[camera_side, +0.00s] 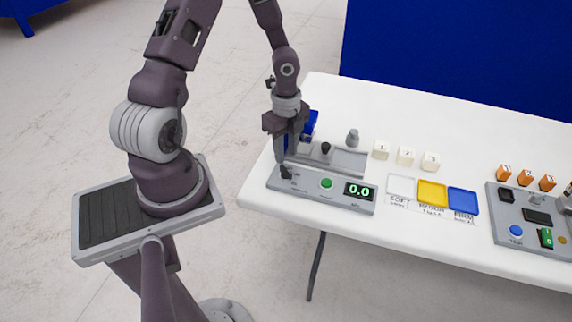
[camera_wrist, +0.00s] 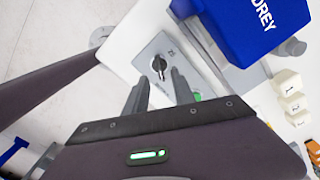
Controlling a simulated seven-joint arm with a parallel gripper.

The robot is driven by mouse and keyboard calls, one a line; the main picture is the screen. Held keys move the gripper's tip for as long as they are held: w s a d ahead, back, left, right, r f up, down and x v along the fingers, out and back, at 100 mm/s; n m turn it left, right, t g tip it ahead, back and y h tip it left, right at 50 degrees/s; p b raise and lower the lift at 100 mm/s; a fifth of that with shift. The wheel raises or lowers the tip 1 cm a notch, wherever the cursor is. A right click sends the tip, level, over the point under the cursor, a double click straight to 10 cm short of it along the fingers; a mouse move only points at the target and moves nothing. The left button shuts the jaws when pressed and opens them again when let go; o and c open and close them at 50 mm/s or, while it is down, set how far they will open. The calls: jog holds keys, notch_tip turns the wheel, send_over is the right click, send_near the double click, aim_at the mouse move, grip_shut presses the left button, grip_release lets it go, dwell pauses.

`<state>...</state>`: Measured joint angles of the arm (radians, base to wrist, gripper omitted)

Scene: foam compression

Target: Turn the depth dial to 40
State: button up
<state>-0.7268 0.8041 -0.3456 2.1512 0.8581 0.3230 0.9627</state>
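The depth dial is a black knob (camera_side: 286,173) at the left end of a grey control panel (camera_side: 312,190). In the wrist view the dial (camera_wrist: 158,64) has a light pointer mark on a grey plate, with small print that I cannot read. My gripper (camera_side: 287,156) is just above the dial, pointing down. In the wrist view its two fingers (camera_wrist: 158,80) are apart, one toward each side of the dial, with nothing between them. I cannot tell whether they touch it. The panel's display (camera_side: 359,191) reads 0.0.
A green button (camera_side: 326,183) is beside the display. Behind are a blue block (camera_wrist: 255,28) and a grey fixture. White numbered blocks (camera_side: 406,155), white, yellow and blue trays (camera_side: 432,193), orange blocks (camera_side: 526,177) and another panel (camera_side: 525,215) stand rightward on the white table (camera_side: 420,108).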

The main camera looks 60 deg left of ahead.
aim_at(286, 169)
notch_tip(286, 169, down, 6)
jog(key=shift+r, duration=0.15)
grip_shut()
